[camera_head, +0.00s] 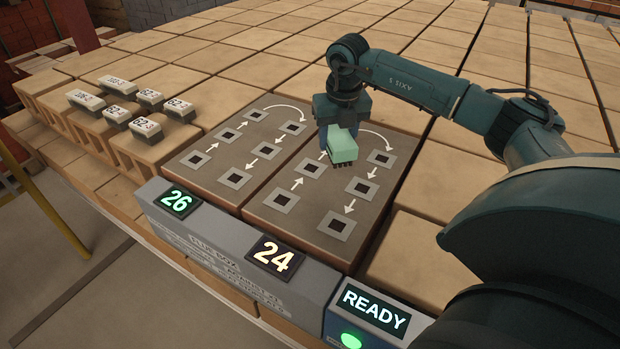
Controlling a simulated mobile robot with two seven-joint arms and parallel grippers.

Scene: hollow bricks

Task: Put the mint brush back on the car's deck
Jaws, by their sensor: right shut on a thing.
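The mint brush (342,147) has a pale green body and dark bristles on its underside. My right gripper (338,128) points down and is shut on it. It holds the brush over the right-hand grey panel (300,222), near that panel's upper squares; I cannot tell whether the bristles touch the panel. The brush hides part of the panel behind it. My left gripper is not in view. I cannot make out which thing is the car's deck.
A second grey panel (215,187) with dark squares and white arrows lies to the left. In front stands a grey box (225,250) with displays 26 and 24, beside a READY sign (372,310). Several small labelled blocks (117,115) sit on bricks at left.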

